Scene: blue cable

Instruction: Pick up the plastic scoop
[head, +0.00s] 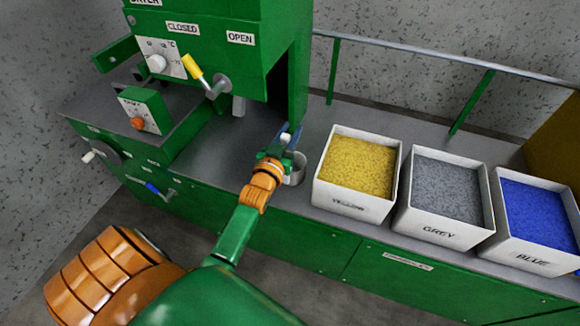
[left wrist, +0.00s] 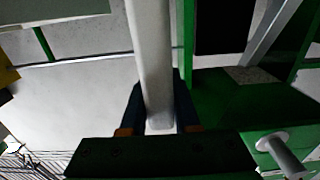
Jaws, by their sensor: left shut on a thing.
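My left gripper (head: 288,140) reaches over the grey worktop beside the green machine. In the left wrist view its two dark blue fingers (left wrist: 158,108) are shut on a long, pale grey bar, which looks like the handle of the plastic scoop (left wrist: 151,60). The handle runs away from the fingers to the top edge of that view. In the head view the gripper hides most of the scoop. A small light grey cup (head: 297,172) shows just below and right of the gripper. I cannot tell whether the scoop touches it. My right gripper is not in view.
White bins of yellow (head: 330,198), grey (head: 402,222) and blue (head: 500,250) granules stand to the right on the worktop. The green machine (head: 215,35) with a yellow-handled lever (head: 193,67) stands at the left. A rail (head: 440,70) runs behind the bins.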

